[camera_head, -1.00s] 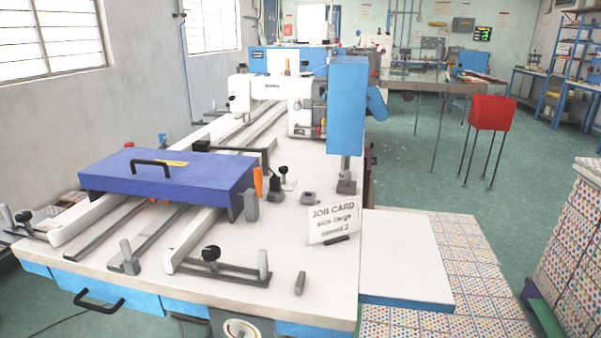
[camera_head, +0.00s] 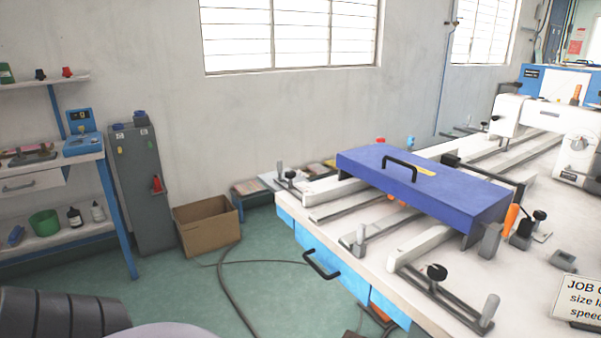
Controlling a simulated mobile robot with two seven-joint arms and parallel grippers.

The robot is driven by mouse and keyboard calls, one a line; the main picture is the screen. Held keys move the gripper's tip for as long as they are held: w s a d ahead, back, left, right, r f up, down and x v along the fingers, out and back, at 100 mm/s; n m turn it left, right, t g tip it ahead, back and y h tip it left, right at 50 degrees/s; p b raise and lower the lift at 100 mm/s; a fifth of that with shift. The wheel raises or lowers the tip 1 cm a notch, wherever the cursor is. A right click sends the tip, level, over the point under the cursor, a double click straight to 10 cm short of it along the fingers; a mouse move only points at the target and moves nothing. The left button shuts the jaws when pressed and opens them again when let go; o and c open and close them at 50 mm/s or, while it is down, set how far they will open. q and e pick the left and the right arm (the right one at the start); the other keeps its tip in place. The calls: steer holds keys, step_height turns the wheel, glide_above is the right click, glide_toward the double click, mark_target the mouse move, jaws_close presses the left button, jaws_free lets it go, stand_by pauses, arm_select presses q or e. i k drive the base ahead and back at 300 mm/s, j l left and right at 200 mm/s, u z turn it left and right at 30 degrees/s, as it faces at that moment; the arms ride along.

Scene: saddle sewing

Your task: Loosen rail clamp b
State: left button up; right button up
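The sewing table (camera_head: 535,245) stands at the right, with pale rails (camera_head: 415,247) running back from its front edge. A clamp with a black ball knob and a grey upright lever (camera_head: 437,272) sits across the near end of the right rail. A similar clamp (camera_head: 290,177) sits at the near end of the left rail. A grey upright lever (camera_head: 360,240) stands between them. I see no readable letter telling which clamp is b. Whether any clamp is tight cannot be told. Neither of my grippers is in view.
A blue cover (camera_head: 420,185) with a black handle lies over the rails. A job card (camera_head: 578,298) is cut off at the right edge. A cardboard box (camera_head: 207,225), grey cabinet (camera_head: 140,185) and shelf unit (camera_head: 50,240) stand left. A cable crosses the open floor (camera_head: 285,265).

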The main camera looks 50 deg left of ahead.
mark_target(290, 175)
steer(key=u, duration=1.7)
steer(key=i+j, duration=0.85)
steer(key=j, duration=0.2)
steer(key=i+j+z, duration=0.15)
steer(key=z, duration=0.85)
